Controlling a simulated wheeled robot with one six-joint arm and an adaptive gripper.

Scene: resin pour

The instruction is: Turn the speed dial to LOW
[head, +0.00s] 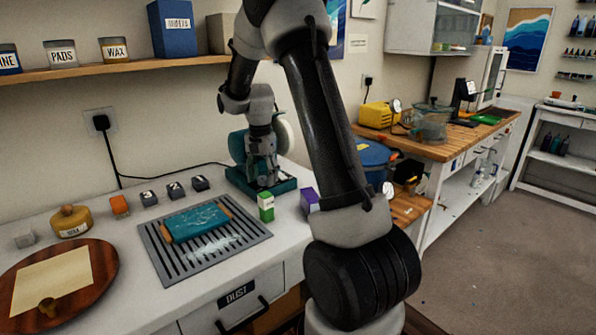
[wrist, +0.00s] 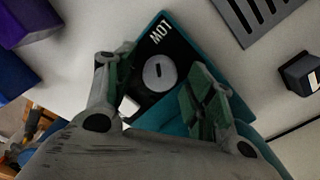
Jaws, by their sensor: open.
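The teal machine (head: 283,187), with a pale round wheel (head: 284,137), stands at the back of the white bench. Its black panel shows in the wrist view with a light grey round speed dial (wrist: 158,75) and a white LOW label (wrist: 160,36), which reads rotated. The dial's dark mark runs roughly up and down in the picture. I cannot tell which setting it points to. My gripper (wrist: 152,80) is open, one finger on each side of the dial. Contact with it cannot be told. The head view shows my gripper (head: 263,172) over the machine's base, hiding the dial.
A green box (head: 266,206) and a purple box (head: 310,201) stand just in front of the machine. A slotted grey tray (head: 158,255) holds a blue board (head: 196,221). Several small dark blocks (head: 175,190) line the bench behind it. A shelf (head: 130,70) hangs above.

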